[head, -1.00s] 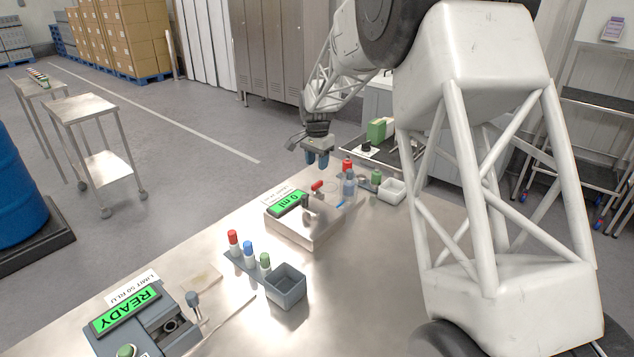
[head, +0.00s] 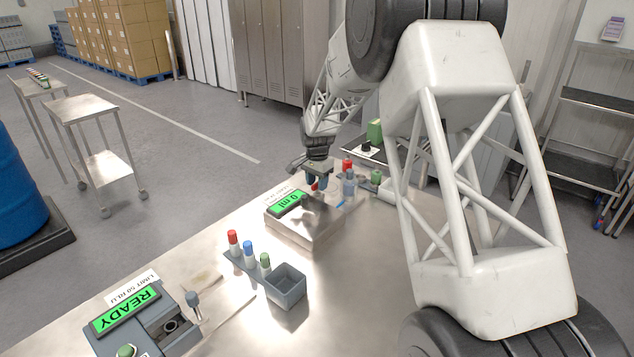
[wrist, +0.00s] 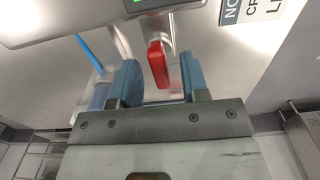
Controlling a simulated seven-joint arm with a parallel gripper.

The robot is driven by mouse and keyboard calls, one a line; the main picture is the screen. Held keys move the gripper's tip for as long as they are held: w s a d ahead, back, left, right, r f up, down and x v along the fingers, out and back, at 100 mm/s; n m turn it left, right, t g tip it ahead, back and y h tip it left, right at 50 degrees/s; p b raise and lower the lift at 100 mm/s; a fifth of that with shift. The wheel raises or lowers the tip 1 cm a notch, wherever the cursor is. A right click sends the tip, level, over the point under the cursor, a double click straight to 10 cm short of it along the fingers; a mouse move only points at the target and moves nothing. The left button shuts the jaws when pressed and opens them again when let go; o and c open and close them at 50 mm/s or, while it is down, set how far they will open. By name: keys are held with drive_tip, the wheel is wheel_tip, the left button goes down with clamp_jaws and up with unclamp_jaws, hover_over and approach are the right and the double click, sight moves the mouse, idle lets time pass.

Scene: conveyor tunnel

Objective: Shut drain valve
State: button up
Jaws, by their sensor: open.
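The drain valve's red handle (wrist: 158,62) shows in the wrist view between the two blue fingers of my gripper (wrist: 157,76). My gripper is open and holds nothing. In the head view my gripper (head: 318,183) points down over the far end of the metal box with the green display (head: 288,205), which reads 0 ml. There the red handle (head: 314,187) is mostly hidden by the fingers.
A blue strip (wrist: 96,52) lies left of the fingers in the wrist view. A rack with capped vials (head: 245,262) and a grey bin (head: 287,290) stand nearer.

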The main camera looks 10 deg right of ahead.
drive_tip(key=shift+c, duration=0.4)
clamp_jaws()
